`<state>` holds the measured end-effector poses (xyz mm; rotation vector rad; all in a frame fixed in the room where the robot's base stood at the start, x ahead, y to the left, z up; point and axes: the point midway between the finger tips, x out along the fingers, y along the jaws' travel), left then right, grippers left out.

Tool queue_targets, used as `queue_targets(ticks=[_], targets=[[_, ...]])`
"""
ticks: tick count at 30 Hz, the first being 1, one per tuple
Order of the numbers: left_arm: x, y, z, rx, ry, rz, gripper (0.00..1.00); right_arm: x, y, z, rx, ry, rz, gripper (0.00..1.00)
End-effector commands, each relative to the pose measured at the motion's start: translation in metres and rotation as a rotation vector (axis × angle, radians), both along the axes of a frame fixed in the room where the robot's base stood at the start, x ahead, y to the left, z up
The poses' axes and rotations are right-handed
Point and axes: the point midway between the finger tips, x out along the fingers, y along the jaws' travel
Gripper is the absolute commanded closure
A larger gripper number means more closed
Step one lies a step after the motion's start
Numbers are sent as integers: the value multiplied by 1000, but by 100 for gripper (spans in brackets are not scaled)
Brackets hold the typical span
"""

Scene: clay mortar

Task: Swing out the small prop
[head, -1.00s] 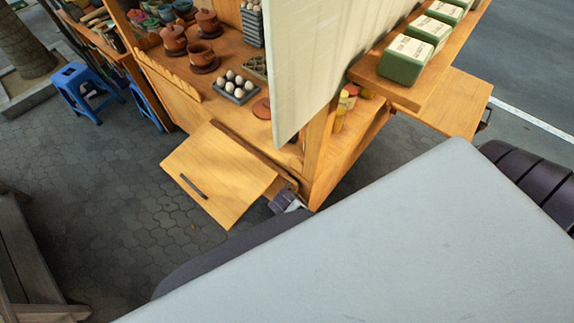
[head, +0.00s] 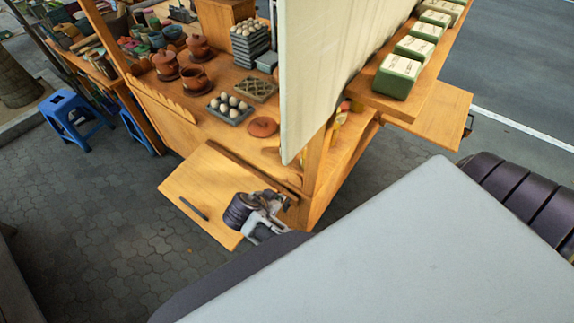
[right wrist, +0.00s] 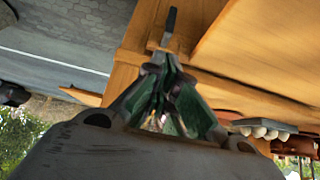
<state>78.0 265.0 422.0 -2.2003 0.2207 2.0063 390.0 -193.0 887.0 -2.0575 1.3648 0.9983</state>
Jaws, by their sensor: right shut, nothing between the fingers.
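My right gripper (head: 278,203) is beside the cart's corner, over the right end of the lowered wooden flap (head: 207,177). In the right wrist view its fingers (right wrist: 160,100) are shut and empty. Beyond the fingertips, a short dark piece (right wrist: 170,22) sticks out from the wood; it may be the small prop, but I cannot tell for sure. A small dark piece also shows by the gripper in the head view (head: 288,203). I cannot tell whether the fingers touch it. My left gripper is out of view.
The cart counter holds a tray of eggs (head: 230,105), a round clay lid (head: 263,127) and clay pots (head: 197,78). A pale cloth panel (head: 312,70) hangs at the corner. Green boxes (head: 398,76) stand on a right shelf. A blue stool (head: 72,115) is at left; paving before the flap is clear.

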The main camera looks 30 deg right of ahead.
Motion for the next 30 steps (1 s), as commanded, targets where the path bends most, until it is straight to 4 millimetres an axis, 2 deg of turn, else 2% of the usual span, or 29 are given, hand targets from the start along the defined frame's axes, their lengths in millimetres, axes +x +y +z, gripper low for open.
queue_targets(ticks=[17,23,30], targets=[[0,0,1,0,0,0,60,1,-3,-2,-2,-7,-11,100],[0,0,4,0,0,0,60,5,-12,-13,-4,-7,-9,100],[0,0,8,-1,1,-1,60,12,-30,-37,-3,-5,-10,100]])
